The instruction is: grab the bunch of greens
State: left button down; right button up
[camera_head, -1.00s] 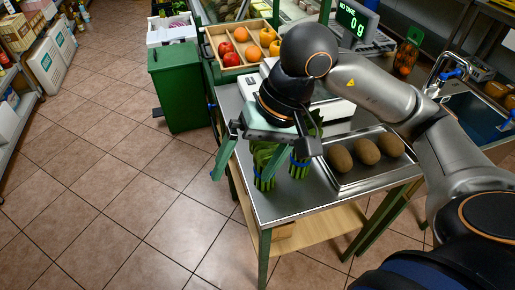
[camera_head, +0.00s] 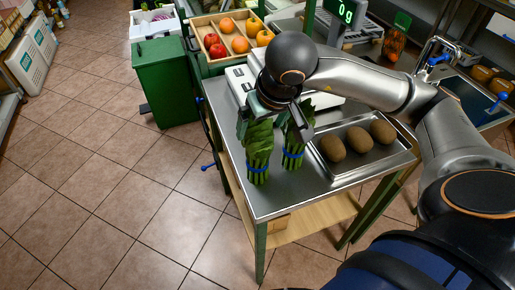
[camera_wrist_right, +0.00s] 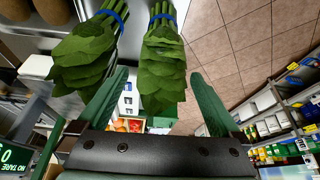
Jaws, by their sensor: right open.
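Two bunches of greens with blue bands stand upright, side by side, on a steel table (camera_head: 275,205). The left bunch (camera_head: 258,155) is near the table's left edge; the right bunch (camera_head: 293,140) is beside the tray. My right gripper (camera_head: 272,108) is at their leafy tops, its fingers partly hidden in the head view. In the right wrist view my right gripper (camera_wrist_right: 157,98) is open and empty. One bunch (camera_wrist_right: 162,62) lies ahead between the finger lines, and the other (camera_wrist_right: 88,55) is outside the left finger. My left gripper is not in view.
A metal tray (camera_head: 345,178) with brown oval produce (camera_head: 358,139) lies right of the bunches. A white scale (camera_head: 240,82) stands behind. A green bin (camera_head: 163,82) and a wooden fruit crate (camera_head: 212,66) are at the back left. The tiled floor at left is clear.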

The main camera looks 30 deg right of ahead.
jog(key=shift+x, duration=2)
jog(key=shift+w+a+r, duration=0.1)
jog(key=shift+r, duration=0.05)
grip_shut()
